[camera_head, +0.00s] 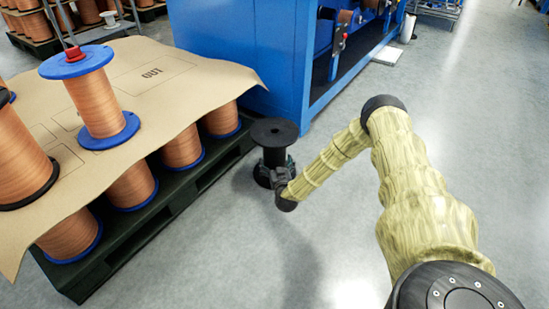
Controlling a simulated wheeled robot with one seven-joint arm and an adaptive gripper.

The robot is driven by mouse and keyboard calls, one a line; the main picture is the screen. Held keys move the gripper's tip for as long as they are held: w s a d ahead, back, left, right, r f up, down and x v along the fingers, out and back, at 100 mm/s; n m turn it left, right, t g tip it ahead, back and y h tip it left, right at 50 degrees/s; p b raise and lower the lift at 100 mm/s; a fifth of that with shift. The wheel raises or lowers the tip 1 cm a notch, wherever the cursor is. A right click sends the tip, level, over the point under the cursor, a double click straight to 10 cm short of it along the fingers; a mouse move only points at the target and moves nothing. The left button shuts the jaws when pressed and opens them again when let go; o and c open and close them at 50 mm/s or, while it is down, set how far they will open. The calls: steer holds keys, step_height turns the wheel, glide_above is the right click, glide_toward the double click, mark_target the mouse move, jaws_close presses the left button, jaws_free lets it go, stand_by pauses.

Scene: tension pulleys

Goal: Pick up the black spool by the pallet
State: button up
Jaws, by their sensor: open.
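The black spool (274,132) stands upright on the grey floor beside the right corner of the dark pallet (140,229), close to the blue machine. It looks empty of wire. My gripper (279,172) is at the spool's lower right side, in front of its core and below the top flange. The gripper is open. Its fingers are small and dark against the spool, so I cannot tell whether they touch it or how far they reach around it.
The pallet carries copper-wire spools under a cardboard sheet (180,75), with a blue-flanged spool (94,100) on top. A blue machine (235,45) stands just behind the black spool. The floor to the right and in front is clear.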

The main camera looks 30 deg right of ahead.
steer(key=shift+w+d+f+b, duration=0.3)
steer(key=shift+w, duration=0.1)
steer(key=shift+w+d+r+b, duration=0.1)
steer(key=shift+w+d+b, duration=0.1)
steer(key=shift+w, duration=0.3)
steer(key=shift+w+d+r+b, duration=0.1)
steer(key=shift+w+b, duration=0.1)
steer(key=shift+w, duration=0.25)
steer(key=c, duration=1.3)
steer(key=shift+c, duration=0.7)
steer(key=shift+r, duration=0.1)
